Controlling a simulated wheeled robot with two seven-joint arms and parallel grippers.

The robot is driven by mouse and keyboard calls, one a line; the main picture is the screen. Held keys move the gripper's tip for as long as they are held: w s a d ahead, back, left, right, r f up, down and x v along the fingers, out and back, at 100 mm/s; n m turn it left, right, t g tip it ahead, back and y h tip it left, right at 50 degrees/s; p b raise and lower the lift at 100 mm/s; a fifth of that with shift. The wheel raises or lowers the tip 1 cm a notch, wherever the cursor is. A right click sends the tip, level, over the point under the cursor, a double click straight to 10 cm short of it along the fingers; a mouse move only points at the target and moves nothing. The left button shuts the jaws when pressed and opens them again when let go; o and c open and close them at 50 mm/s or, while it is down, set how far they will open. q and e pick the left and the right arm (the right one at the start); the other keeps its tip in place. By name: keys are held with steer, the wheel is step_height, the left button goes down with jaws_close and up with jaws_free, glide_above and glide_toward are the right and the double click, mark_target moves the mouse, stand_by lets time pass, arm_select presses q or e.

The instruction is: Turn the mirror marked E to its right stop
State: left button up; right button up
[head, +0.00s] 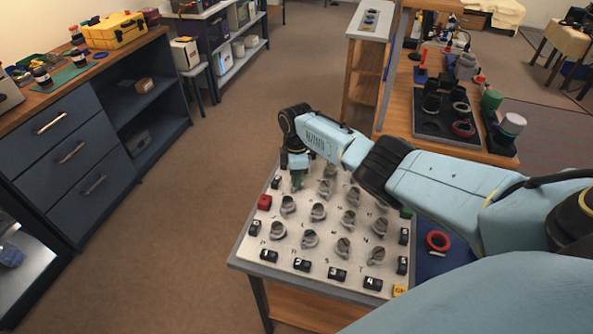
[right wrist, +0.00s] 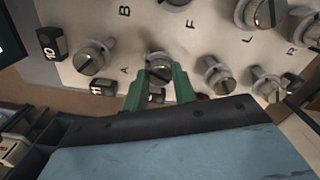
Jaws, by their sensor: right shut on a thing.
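A pale board (head: 265,247) on a small table carries rows of round grey mirrors on short posts. My right gripper (head: 297,182) reaches down at the board's far left part. In the right wrist view its green fingers (right wrist: 160,88) are shut on one slotted mirror (right wrist: 159,66), one finger on each side. This mirror is between the one by the letter A (right wrist: 90,57) and another on the right (right wrist: 216,75). I cannot read the mark E; the fingers may cover it. My left gripper is not in view.
Neighbouring mirrors stand close around the held one. A red ring (head: 437,241) lies on a blue surface at right. A workbench with a dark tray (head: 432,130) stands behind; floor at left is clear.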

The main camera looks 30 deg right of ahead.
steer(key=m+p, duration=0.1)
steer(key=m, duration=0.3)
steer(key=shift+d+m, duration=0.1)
steer(key=shift+m, duration=0.2)
stand_by(0.5)
steer(key=o, duration=1)
step_height(320, 180, up, 14)
steer(key=p, duration=0.4)
steer(key=shift+f, duration=0.25)
